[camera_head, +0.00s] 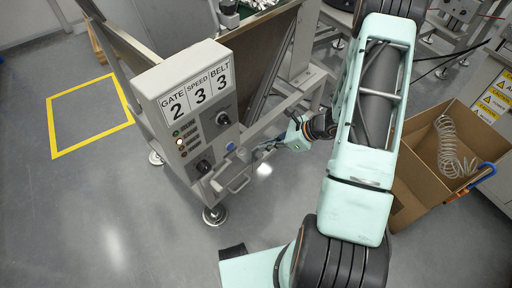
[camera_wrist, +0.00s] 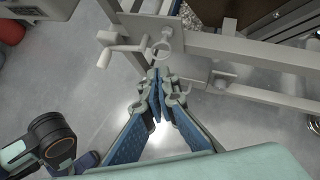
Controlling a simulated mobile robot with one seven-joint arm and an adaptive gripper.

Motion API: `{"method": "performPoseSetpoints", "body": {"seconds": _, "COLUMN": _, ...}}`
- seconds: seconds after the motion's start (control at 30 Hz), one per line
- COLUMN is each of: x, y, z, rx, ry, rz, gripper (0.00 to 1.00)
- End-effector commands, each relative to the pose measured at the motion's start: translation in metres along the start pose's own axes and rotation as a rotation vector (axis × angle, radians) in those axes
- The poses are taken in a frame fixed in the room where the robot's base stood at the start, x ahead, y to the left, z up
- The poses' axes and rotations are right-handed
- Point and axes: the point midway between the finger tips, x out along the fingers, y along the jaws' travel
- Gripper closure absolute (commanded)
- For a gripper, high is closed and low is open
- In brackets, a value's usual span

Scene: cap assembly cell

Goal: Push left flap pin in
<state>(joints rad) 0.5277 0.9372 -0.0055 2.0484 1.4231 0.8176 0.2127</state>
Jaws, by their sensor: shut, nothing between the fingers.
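My gripper (camera_head: 264,149) is low beside the lower frame of the machine in the head view. In the wrist view its blue fingertips (camera_wrist: 158,90) are together and hold nothing. Just beyond them, a grey pin with a ring-shaped end (camera_wrist: 162,48) sits at the frame rail, beside a grey bent handle (camera_wrist: 122,48). I take this to be the left flap pin, but its label is not visible. A gap seems to show between the fingertips and the ring; contact cannot be told. How deep the pin sits cannot be told.
A control box (camera_head: 187,95) marked GATE, SPEED and BELT stands left of my gripper, with a grey handle frame (camera_head: 236,184) below it. A frame rail (camera_wrist: 255,48) with another bracket (camera_wrist: 218,80) runs right. A cardboard box (camera_head: 420,165) stands right. Floor at left is clear.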

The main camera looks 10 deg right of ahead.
Motion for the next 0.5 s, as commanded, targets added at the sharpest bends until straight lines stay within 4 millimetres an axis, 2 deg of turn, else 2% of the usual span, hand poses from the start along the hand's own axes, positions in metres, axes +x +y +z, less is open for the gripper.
{"method": "performPoseSetpoints", "body": {"seconds": 0.03, "x": -0.015, "y": -0.001, "z": 0.002, "rx": 0.001, "ry": 0.000, "rz": -0.003, "gripper": 1.00}}
{"method": "performPoseSetpoints", "body": {"seconds": 0.2, "x": -0.044, "y": 0.000, "z": 0.001, "rx": 0.001, "ry": -0.001, "rz": -0.001, "gripper": 1.00}}
{"method": "performPoseSetpoints", "body": {"seconds": 0.33, "x": -0.056, "y": 0.000, "z": 0.000, "rx": 0.001, "ry": 0.000, "rz": 0.000, "gripper": 1.00}}
{"method": "performPoseSetpoints", "body": {"seconds": 0.5, "x": -0.061, "y": 0.001, "z": 0.000, "rx": 0.001, "ry": -0.001, "rz": 0.001, "gripper": 1.00}}
